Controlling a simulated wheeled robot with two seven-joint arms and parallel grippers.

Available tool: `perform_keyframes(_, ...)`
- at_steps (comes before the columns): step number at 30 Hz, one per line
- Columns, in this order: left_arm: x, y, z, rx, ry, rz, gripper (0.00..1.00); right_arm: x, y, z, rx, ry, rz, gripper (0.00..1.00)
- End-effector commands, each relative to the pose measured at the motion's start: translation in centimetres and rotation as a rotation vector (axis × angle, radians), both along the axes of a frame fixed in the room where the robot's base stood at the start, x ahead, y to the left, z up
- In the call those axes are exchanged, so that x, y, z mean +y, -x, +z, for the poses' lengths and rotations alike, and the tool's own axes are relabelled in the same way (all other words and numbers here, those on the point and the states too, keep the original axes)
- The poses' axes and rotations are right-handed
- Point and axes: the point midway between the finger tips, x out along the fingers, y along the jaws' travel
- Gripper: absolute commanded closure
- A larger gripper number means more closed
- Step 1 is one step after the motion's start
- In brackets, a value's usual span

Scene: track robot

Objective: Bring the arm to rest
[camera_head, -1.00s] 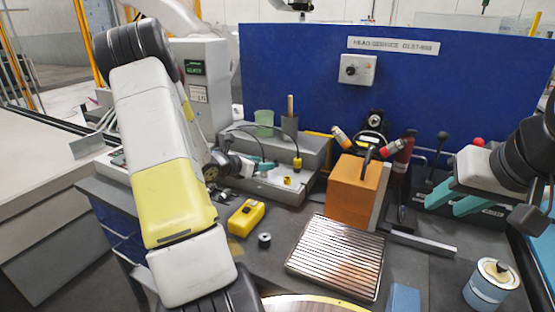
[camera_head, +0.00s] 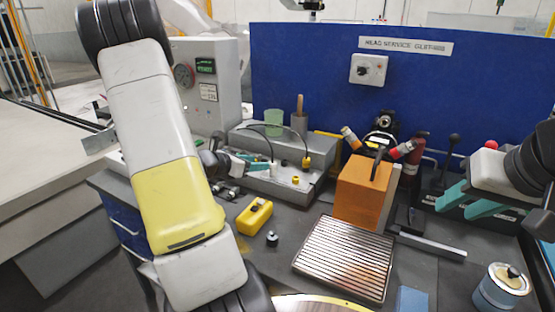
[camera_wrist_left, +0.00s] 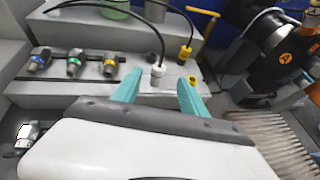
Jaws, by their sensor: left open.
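My left arm (camera_head: 150,150) comes in from the left, with a white and yellow forearm bent over the bench. My left gripper (camera_wrist_left: 158,92) is open, its two teal fingers apart and nothing seen between them. In the head view it is partly hidden behind the forearm, by the front left of a grey fixture block (camera_head: 290,190). A white cable plug (camera_wrist_left: 158,75) stands on that block just beyond the fingertips in the wrist view. My right gripper (camera_head: 467,202) is at the right, its teal fingers apart and empty, above a dark tray.
A yellow box (camera_head: 254,216) and a small dark cylinder (camera_head: 272,239) lie on the bench. An orange block (camera_head: 361,193), a ribbed metal plate (camera_head: 343,260) and a blue-white can (camera_head: 500,290) stand further right. A blue panel (camera_head: 300,75) closes the back.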

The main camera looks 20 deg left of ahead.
Motion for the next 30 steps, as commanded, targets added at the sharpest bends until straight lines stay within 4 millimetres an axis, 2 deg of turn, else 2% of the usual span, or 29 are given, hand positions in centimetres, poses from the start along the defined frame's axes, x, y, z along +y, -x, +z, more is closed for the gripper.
perform_keyframes(11, 0.0, 0.0, 0.0, 0.000, -0.001, -0.001, 0.50, 0.0, 0.0, 0.0, 0.000, 0.000, 0.000, 0.64)
perform_keyframes(14, -0.9, 0.0, 0.6, -0.007, -0.024, -0.034, 0.50, 0.0, 0.0, 0.0, 0.000, 0.000, 0.000, 0.64)
perform_keyframes(17, -3.7, 0.3, 2.3, -0.029, -0.098, -0.141, 0.50, 0.0, 0.0, 0.0, 0.000, 0.000, 0.000, 0.64)
perform_keyframes(20, -8.4, 1.5, 4.9, -0.070, -0.236, -0.330, 0.50, 0.0, 0.0, 0.0, 0.000, 0.000, 0.000, 0.64)
perform_keyframes(24, -15.8, 5.3, 8.4, -0.156, -0.508, -0.669, 0.50, 0.0, 0.0, 0.0, 0.000, 0.000, 0.000, 0.64)
perform_keyframes(27, -19.6, 8.9, 10.1, -0.227, -0.716, -0.903, 0.50, 0.0, 0.0, 0.0, 0.000, 0.000, 0.000, 0.64)
perform_keyframes(30, -22.1, 12.7, 11.3, -0.303, -0.936, -1.118, 0.50, 0.0, 0.0, 0.0, 0.000, 0.000, 0.000, 0.64)
